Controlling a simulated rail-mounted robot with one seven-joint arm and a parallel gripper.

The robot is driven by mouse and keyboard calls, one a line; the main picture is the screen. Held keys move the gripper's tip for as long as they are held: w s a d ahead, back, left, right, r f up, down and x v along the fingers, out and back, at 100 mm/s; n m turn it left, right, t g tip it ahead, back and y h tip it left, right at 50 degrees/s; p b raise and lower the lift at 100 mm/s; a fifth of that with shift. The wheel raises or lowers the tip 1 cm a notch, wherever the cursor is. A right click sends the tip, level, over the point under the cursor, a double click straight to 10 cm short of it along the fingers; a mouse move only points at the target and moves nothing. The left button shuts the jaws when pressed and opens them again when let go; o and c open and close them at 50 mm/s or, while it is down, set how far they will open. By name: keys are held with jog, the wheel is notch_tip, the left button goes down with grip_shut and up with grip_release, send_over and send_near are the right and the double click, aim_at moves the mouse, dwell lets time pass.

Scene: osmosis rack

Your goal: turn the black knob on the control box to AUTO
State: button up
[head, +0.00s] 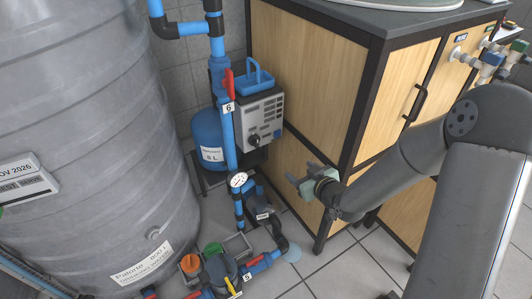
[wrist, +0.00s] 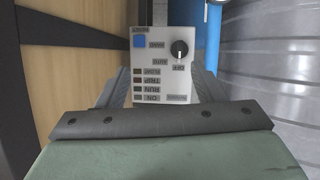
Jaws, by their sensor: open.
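The control box (head: 260,118) is a light grey box with a ribbed side, behind the blue pipe in the head view. Its black knob (head: 254,140) is low on the front face. In the wrist view the panel of the control box (wrist: 150,85) appears upside down, with the black knob (wrist: 180,49) at upper right and small labels beside and below it, including OFF and AUTO. A pale mark shows on the knob, but its exact direction is hard to tell. My gripper (head: 297,178) is open and empty, right of and below the box, apart from it. In the wrist view the fingers of my gripper (wrist: 161,75) flank the panel's lower part.
A blue pipe (head: 221,80) with a red-handled valve runs close by the box. A blue tank (head: 208,135) stands behind it. A big grey barrel (head: 90,140) is at left, and a wooden cabinet (head: 305,75) is at right. Valves and pipes lie low in front.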

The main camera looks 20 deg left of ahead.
jog(key=a+f+t+y+b, duration=0.1)
jog(key=a+f+y+b, duration=0.1)
jog(key=a+f+y, duration=0.15)
jog(key=t+b, duration=0.1)
jog(key=b, duration=0.2)
send_near(257, 142)
jog(key=shift+y, duration=0.35)
jog(key=x, duration=0.9)
jog(key=shift+w+d+f, duration=0.1)
jog(key=shift+w+f, duration=0.1)
jog(key=shift+f, duration=0.05)
jog(key=c, duration=1)
